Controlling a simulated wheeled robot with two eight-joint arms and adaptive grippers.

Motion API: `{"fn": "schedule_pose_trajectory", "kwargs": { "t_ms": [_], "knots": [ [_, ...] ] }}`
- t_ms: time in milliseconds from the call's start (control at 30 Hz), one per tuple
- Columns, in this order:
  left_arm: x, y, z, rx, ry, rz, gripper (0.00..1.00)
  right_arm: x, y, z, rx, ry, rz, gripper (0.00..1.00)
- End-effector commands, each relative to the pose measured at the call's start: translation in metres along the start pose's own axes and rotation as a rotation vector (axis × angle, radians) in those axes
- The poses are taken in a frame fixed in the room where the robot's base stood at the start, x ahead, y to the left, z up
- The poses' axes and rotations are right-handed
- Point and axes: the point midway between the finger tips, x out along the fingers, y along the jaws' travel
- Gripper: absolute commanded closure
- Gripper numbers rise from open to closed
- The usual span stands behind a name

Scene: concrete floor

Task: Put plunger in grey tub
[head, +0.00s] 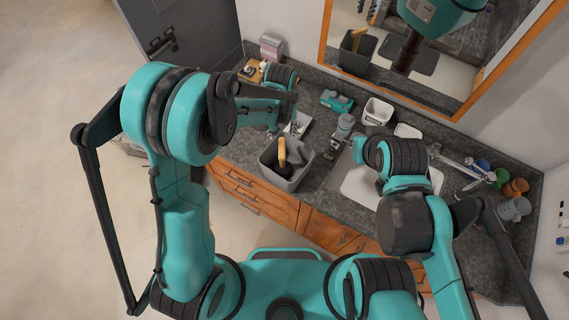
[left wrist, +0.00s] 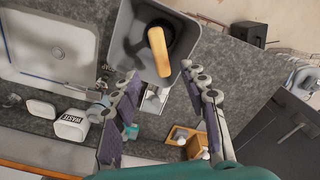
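The grey tub (head: 293,184) stands on the counter in front of my left gripper; it also shows at the top of the left wrist view (left wrist: 122,30). The plunger stands inside the tub, its wooden handle (head: 282,152) pointing up. In the left wrist view its handle (left wrist: 158,52) and dark cup both show within the tub walls. My left gripper (left wrist: 162,74) is open, with nothing between its fingers, at the tub's edge and apart from the handle. In the head view it (head: 284,127) is small and partly hidden. My right gripper (head: 335,145) is small near the sink; its fingers are unclear.
A sink (head: 362,188) lies right of the tub. A white waste bin (head: 377,112), a teal object (head: 337,101) and a wooden box (head: 251,70) stand along the back. Several cups (head: 514,187) stand at the right end. A mirror (head: 440,60) hangs behind.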

Motion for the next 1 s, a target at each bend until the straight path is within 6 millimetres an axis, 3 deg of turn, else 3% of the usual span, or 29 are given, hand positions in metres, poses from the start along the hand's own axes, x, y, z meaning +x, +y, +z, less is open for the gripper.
{"fn": "schedule_pose_trajectory", "kwargs": {
  "t_ms": [233,700,1000],
  "knots": [
    [-0.010,0.000,0.000,0.000,0.000,0.000,0.56,0.000,0.000,0.000,0.000,0.000,0.000,1.00],
    [-0.102,0.000,0.000,0.000,0.000,0.000,0.56,0.000,0.000,0.000,0.000,0.000,0.000,1.00],
    [-0.120,0.000,0.000,0.000,0.000,0.000,0.56,0.000,0.000,0.000,0.000,0.000,0.000,1.00]
  ]
}}
